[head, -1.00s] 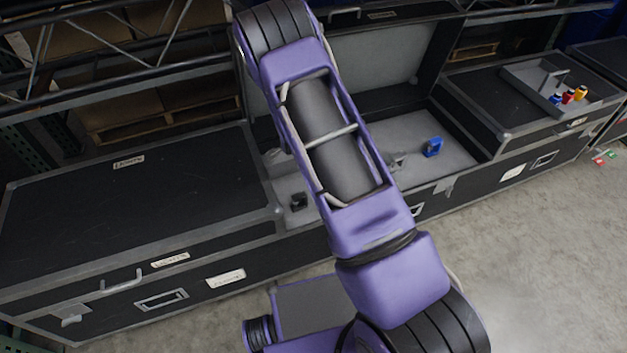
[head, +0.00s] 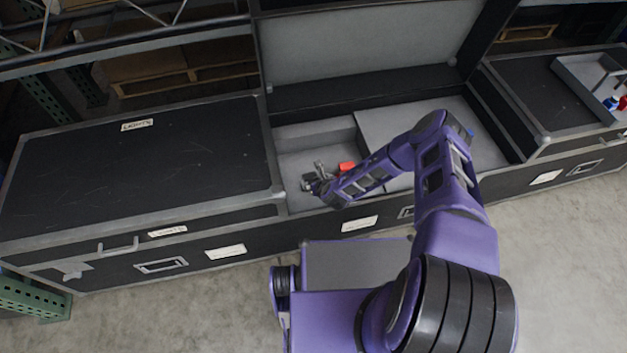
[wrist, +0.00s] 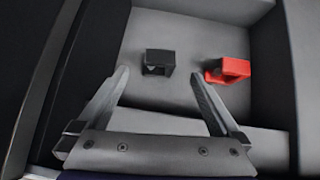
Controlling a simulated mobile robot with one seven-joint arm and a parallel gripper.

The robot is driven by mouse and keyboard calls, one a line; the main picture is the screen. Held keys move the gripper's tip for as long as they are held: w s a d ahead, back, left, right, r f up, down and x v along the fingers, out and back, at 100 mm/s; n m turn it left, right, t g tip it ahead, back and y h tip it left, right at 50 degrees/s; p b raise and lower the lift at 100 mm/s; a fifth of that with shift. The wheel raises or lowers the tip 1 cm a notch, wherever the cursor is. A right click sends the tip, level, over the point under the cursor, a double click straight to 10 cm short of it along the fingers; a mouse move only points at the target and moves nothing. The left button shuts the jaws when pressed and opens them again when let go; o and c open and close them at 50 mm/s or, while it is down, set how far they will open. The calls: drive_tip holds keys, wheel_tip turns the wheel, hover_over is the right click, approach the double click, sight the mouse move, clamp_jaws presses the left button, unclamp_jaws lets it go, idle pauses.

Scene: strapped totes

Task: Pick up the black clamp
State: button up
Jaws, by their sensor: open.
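The black clamp (wrist: 159,62) lies on the grey floor of the open case's left compartment, in the wrist view. It is a small dark block with a notch in its lower side. My gripper (wrist: 160,88) is open and empty, its two fingers spread on either side below the clamp in the picture, apart from it. In the head view my gripper (head: 314,172) reaches into the same compartment, and I cannot make the clamp out clearly there.
A red clamp (wrist: 229,69) lies right of the black one, close to my right finger; it also shows in the head view (head: 346,168). The compartment's grey walls (head: 315,133) and the case's front edge stand around my gripper. A closed black case (head: 140,170) is at left.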

sight(308, 174)
drive_tip(key=b+x, duration=0.2)
drive_tip(key=x, duration=0.7)
drive_tip(key=b+x, duration=0.2)
drive_tip(key=x, duration=0.2)
drive_tip(key=shift+d+f, duration=0.15)
drive_tip(key=shift+f, duration=0.2)
drive_tip(key=shift+w+f, duration=0.15)
drive_tip(key=shift+w, duration=0.15)
drive_tip(key=shift+c, duration=0.3)
drive_tip(key=c, duration=1.4)
clamp_jaws()
